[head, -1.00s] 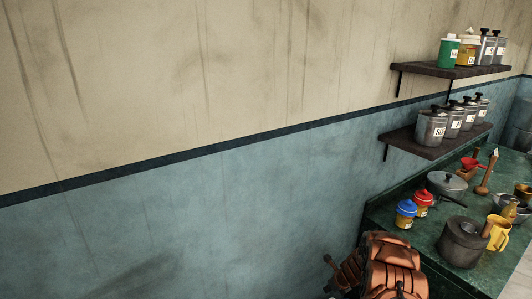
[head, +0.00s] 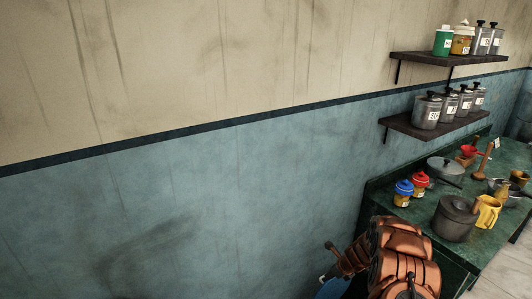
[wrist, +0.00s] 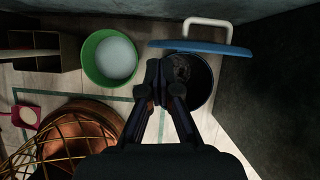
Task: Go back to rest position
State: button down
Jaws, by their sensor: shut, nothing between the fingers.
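My gripper (wrist: 160,98) shows in the wrist view, pointing down with its fingers together and nothing between them. It is above the floor, in front of a dark round bin (wrist: 201,85) whose inside is partly hidden by the fingers. A blue lid (wrist: 190,47) with a white handle (wrist: 208,22) stands at the bin's far side. In the head view my orange-brown arm is at the lower right, and the gripper itself is out of view there.
A green bucket (wrist: 110,57) with pale contents is left of the bin. A copper vessel in a wire frame (wrist: 72,135) is lower left. The green counter (head: 430,215) holds several pots and jars, below two shelves (head: 450,65) of canisters. The wall at left is bare.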

jog(key=s+a+r+n+g+y, duration=0.1)
jog(key=s+a+r+n, duration=0.45)
jog(key=r, duration=0.45)
jog(key=s+a+r+n+g, duration=0.1)
jog(key=s+a+r+n, duration=0.4)
jog(key=r, duration=0.5)
jog(key=s+a+r+n+g+y, duration=0.1)
jog(key=s+a+r+n, duration=0.4)
jog(key=r, duration=0.4)
jog(key=s+d+r+n+g+h, duration=0.1)
jog(key=s+r+n, duration=0.25)
jog(key=s, duration=0.55)
jog(key=s+d+r+n+g+h, duration=0.1)
jog(key=s+r+n, duration=0.3)
jog(key=s, duration=0.6)
jog(key=s+d+r+n+h, duration=0.1)
jog(key=s+d+n, duration=0.1)
jog(key=s, duration=0.7)
jog(key=s+d+r+n+g+h, duration=0.1)
jog(key=s+d+r+n+h, duration=0.1)
jog(key=s, duration=0.7)
jog(key=shift+d+r+n, duration=0.3)
jog(key=shift+d+n, duration=0.4)
jog(key=shift+d, duration=0.45)
jog(key=shift+a, duration=0.2)
